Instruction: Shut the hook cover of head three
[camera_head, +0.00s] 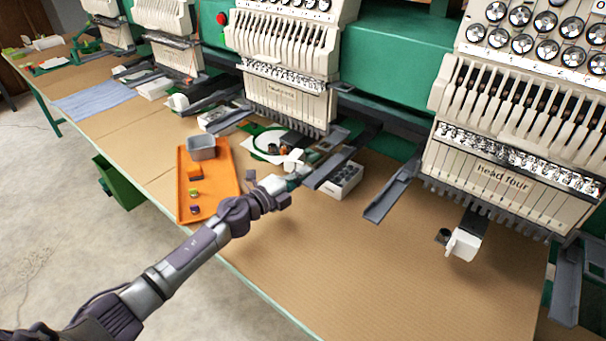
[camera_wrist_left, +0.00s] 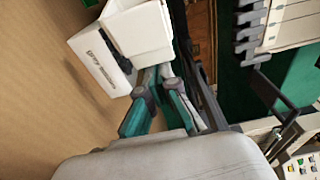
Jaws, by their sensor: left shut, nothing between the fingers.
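Head three (camera_head: 285,95) is the cream embroidery head at the upper middle in the head view. Its white hook cover (camera_head: 293,160) is below the needles, at the tip of my left arm. In the left wrist view the white cover (camera_wrist_left: 104,68) has dark lettering and lies at an angle beside a white block (camera_wrist_left: 138,30). My left gripper (camera_head: 294,178) is shut and empty. In the wrist view its teal and grey fingers (camera_wrist_left: 158,74) end close beside the white parts; I cannot tell whether they touch. My right gripper is out of view.
An orange tray (camera_head: 222,190) with a grey bin (camera_head: 201,147) and small coloured pieces lies left of the gripper. A white box (camera_head: 341,180) with dark round openings stands right of it. Head four (camera_head: 500,185) hangs at the right. The front tabletop (camera_head: 370,270) is clear.

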